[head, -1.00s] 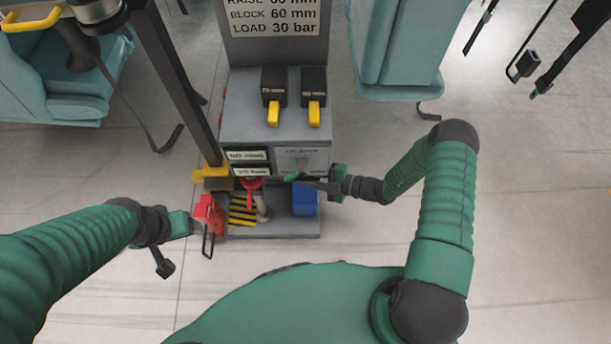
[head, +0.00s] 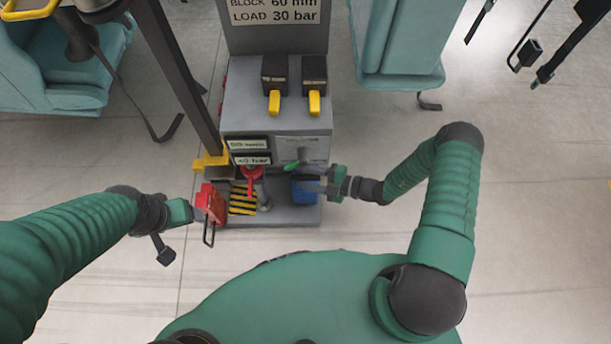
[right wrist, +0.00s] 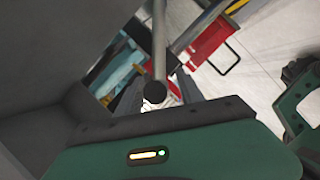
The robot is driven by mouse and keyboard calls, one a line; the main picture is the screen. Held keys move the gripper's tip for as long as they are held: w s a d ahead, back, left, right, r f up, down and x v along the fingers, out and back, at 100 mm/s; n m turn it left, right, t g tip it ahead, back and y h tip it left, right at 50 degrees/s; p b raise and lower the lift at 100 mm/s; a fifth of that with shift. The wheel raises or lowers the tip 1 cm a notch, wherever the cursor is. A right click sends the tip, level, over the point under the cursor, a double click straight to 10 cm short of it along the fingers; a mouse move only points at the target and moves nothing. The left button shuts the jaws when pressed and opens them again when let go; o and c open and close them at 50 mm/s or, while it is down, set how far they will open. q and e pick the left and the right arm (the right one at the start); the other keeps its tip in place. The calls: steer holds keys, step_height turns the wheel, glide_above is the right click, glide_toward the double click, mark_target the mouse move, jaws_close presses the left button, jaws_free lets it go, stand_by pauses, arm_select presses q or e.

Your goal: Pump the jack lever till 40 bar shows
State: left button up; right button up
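The grey jack unit (head: 275,110) stands ahead in the head view. Its lower display (head: 252,160) reads 40 bar; the blurred one above looks like 60 mm. A lever with a green grip (head: 291,166) juts from its front panel. My right gripper (head: 312,184) is just below and right of the green grip and seems apart from it. In the right wrist view its fingers (right wrist: 158,95) are spread, with a grey rod ending in a dark knob showing between them. My left gripper (head: 193,211) appears shut on a red block with a black loop (head: 211,203), its fingertips partly hidden.
A sign (head: 275,12) above shows LOAD 30 bar. Two yellow-tipped switches (head: 274,102) sit on top. A red hook-like part (head: 250,178), a striped plate (head: 243,200) and a blue box (head: 305,190) are low on the base.

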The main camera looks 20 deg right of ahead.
steer(key=p+v, duration=0.3)
steer(key=v, duration=1.4)
steer(key=shift+p, duration=0.4)
steer(key=shift+w, duration=0.1)
stand_by(0.4)
